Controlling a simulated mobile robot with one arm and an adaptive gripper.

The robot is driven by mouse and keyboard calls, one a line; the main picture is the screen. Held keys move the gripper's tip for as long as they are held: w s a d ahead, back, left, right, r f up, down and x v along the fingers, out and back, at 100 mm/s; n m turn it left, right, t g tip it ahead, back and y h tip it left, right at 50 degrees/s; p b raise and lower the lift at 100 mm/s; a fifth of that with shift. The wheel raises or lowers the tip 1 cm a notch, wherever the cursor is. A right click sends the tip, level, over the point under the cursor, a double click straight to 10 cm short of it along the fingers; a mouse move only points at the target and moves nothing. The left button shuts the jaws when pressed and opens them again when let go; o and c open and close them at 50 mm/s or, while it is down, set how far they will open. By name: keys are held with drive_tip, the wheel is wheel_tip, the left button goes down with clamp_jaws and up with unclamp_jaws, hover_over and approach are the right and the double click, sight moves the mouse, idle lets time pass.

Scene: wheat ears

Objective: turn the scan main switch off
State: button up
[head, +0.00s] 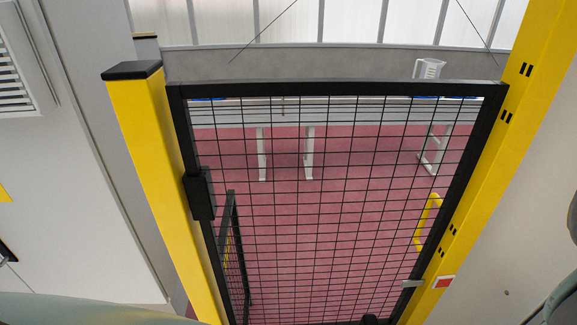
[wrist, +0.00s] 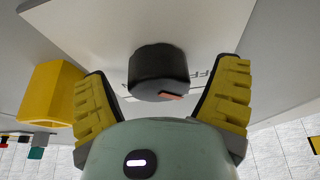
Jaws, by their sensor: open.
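In the wrist view a round black knob (wrist: 157,68), which looks like the scan main switch, stands out from a pale panel (wrist: 90,25). A short orange mark shows on the knob's lower right edge. Dark lettering, partly hidden, of which "FF" can be read, is printed on the panel just right of the knob. My gripper (wrist: 165,75) is open, with one yellow-padded finger on each side of the knob. Gaps show between both fingers and the knob, so they seem apart from it. The head view shows neither the switch nor my gripper.
In the wrist view a yellow block-like part (wrist: 48,90) is at the left, close to the left finger. The head view shows a black mesh gate (head: 335,88) between yellow posts (head: 150,130), with pink floor (head: 290,210) behind it. Pale walls flank the gate.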

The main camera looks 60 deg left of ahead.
drive_tip(key=c, duration=1.2)
drive_tip(key=shift+s+f, duration=0.1)
drive_tip(key=shift+d+b, duration=0.1)
drive_tip(key=shift+b, duration=0.55)
drive_tip(key=shift+f+b, duration=0.2)
drive_tip(key=shift+b, duration=0.15)
drive_tip(key=shift+s+d+n+b, duration=0.1)
drive_tip(key=shift+n+b, duration=0.2)
drive_tip(key=shift+b, duration=0.95)
drive_tip(key=shift+r, duration=0.2)
drive_tip(key=shift+y, duration=0.3)
